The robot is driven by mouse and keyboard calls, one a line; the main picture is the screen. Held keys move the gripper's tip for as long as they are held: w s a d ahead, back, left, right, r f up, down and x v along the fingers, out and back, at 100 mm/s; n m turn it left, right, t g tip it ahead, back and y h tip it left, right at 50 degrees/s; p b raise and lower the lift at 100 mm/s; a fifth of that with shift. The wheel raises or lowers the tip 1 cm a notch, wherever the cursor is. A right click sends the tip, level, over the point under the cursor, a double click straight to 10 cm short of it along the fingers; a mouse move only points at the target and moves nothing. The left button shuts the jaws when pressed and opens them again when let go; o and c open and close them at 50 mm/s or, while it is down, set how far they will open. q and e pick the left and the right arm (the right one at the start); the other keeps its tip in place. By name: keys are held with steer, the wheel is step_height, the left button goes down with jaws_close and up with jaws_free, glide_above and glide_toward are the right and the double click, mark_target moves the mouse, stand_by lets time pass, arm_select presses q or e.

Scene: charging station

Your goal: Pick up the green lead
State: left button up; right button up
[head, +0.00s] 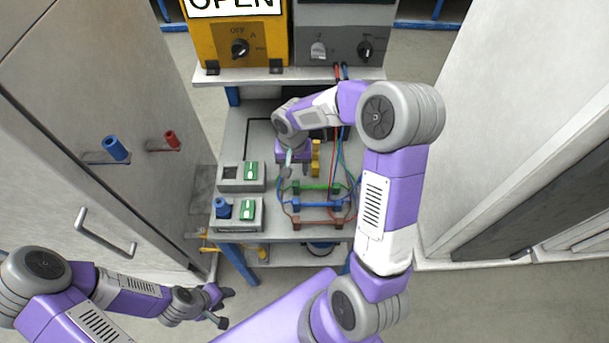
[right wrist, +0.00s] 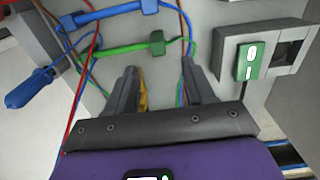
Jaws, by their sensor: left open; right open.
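My left gripper (head: 224,306) is open and empty, low at the left, away from the bench. The right arm hides part of the bench's back.
The blue lead (head: 317,205) and red-brown lead (head: 312,221) lie close by. Loose wires surround them. Two switch boxes, upper (head: 241,184) and lower (head: 237,222), stand left. A yellow piece (head: 316,158) stands near my right gripper. Tall cabinets flank the bench.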

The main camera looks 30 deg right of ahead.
mark_target(296, 183)
step_height(296, 183, down, 7)
steer(key=shift+s+d+f+b, duration=0.1)
steer(key=shift+s+b, duration=0.05)
steer(key=shift+b, duration=0.45)
jaws_close()
step_height(296, 183, up, 9)
steer(key=p, duration=0.2)
steer(key=w+d+f, duration=0.2)
steer(key=w+d, duration=0.2)
steer(key=w, duration=0.3)
steer(key=shift+w+d+p, duration=0.3)
steer(key=shift+w+d, duration=0.05)
steer(key=shift+w, duration=0.05)
